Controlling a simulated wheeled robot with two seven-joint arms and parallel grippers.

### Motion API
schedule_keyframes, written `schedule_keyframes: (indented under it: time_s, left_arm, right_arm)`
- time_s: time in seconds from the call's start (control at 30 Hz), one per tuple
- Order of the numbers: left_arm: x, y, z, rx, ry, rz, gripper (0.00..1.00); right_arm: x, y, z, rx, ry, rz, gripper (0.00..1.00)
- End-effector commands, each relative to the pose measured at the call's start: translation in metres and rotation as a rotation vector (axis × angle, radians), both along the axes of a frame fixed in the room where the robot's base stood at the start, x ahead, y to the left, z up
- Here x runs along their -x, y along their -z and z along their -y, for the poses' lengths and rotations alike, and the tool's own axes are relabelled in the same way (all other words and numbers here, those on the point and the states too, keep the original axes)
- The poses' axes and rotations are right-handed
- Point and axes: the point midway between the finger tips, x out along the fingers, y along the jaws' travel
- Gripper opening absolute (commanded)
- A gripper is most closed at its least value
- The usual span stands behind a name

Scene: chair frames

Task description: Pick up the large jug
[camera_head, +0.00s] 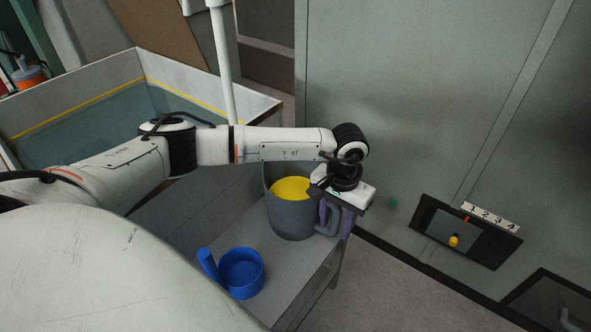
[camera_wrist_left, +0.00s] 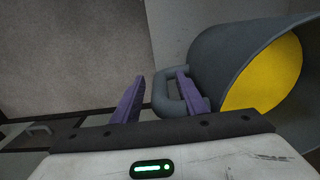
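The large jug (camera_head: 290,218) is grey, upright, with a yellow surface inside, on the grey bench. Its handle (camera_head: 328,220) faces right, towards my left gripper (camera_head: 335,225). The gripper reaches down over the handle from above. In the left wrist view the purple fingers of my left gripper (camera_wrist_left: 160,85) are spread apart, on either side of the handle's outer bar (camera_wrist_left: 163,92). One finger appears to be inside the handle loop, beside the jug's wall (camera_wrist_left: 215,62); the other is outside, with a gap. My right gripper is not in view.
A small blue cup with a handle (camera_head: 241,272) stands on the bench (camera_head: 187,221) in front of the jug. A large open tank (camera_head: 80,112) is behind on the left. A grey wall with a panel numbered 1 to 4 (camera_head: 489,216) is on the right.

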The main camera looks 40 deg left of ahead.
Motion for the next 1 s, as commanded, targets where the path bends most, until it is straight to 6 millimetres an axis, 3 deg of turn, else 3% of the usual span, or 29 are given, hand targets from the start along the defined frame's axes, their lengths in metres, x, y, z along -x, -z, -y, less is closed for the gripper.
schedule_keyframes:
  time_s: [0.1, 0.33, 1.0]
  left_arm:
    - [-0.0002, -0.0009, 0.0000, 0.000, 0.000, 0.000, 0.39]
    - [-0.0001, -0.0011, 0.0000, 0.000, 0.000, 0.000, 0.00]
    - [-0.0002, -0.0015, -0.0001, 0.000, -0.001, 0.000, 0.00]
  right_arm:
    - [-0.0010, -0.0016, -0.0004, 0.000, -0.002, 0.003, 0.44]
    - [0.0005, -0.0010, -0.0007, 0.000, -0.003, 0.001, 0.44]
    - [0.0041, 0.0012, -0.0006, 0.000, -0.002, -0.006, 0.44]
